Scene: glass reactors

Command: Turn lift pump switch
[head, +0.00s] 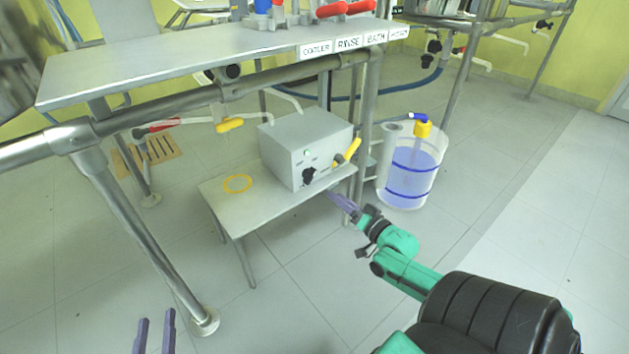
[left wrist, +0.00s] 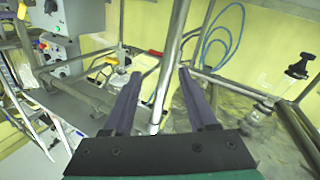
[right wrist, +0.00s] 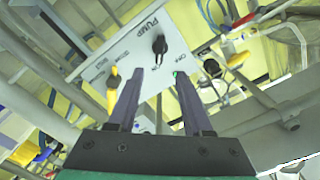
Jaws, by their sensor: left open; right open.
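The pump box (head: 300,140) is a grey box on a low metal stand, with a black switch knob (head: 308,176) and a small green lamp (head: 307,151) on its front. In the right wrist view the box face (right wrist: 130,30) reads "PUMP", and the black knob (right wrist: 159,45) lies ahead of and between the fingertips. My right gripper (head: 340,198) is open and empty, in front of the box and apart from the knob. My left gripper (head: 156,322) is open and empty at the bottom left, far from the box; it also shows in the left wrist view (left wrist: 160,75).
A yellow valve handle (head: 348,152) sticks out at the box's right. A yellow ring (head: 237,183) lies on the stand (head: 225,205). A bucket of bluish liquid (head: 410,180) stands right. Front floor is clear.

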